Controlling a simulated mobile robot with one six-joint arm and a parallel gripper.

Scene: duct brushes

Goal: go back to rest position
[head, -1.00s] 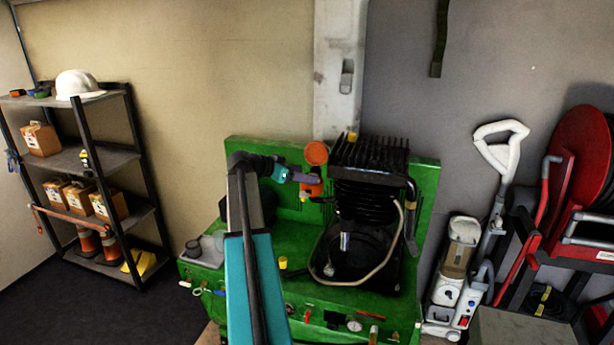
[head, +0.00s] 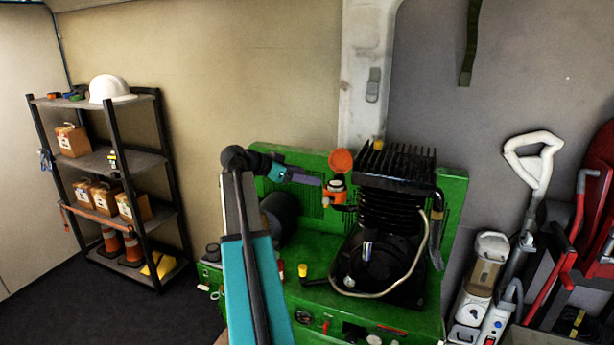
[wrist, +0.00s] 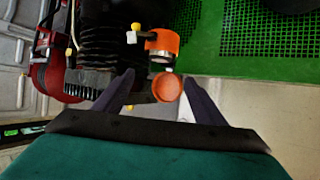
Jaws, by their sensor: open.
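My gripper (head: 320,182) is open and empty at the end of my teal arm, above the green machine (head: 455,200). Its two fingers also show in the wrist view (wrist: 160,78), spread apart. Just right of the fingertips in the head view is an orange fitting (head: 335,192) with a round orange lid (head: 340,160) standing open above it. In the wrist view the lid (wrist: 167,89) shows between the fingers, and the orange ring of the fitting (wrist: 162,42) lies beyond them. I cannot tell whether a finger touches the lid.
A black finned compressor (head: 392,190) with a pale hose stands right of the fitting. A dark shelf (head: 135,160) with boxes, cones and a white helmet (head: 108,88) stands at left. Vacuum-like equipment (head: 485,275) and red gear are at right. Dark floor between shelf and machine is clear.

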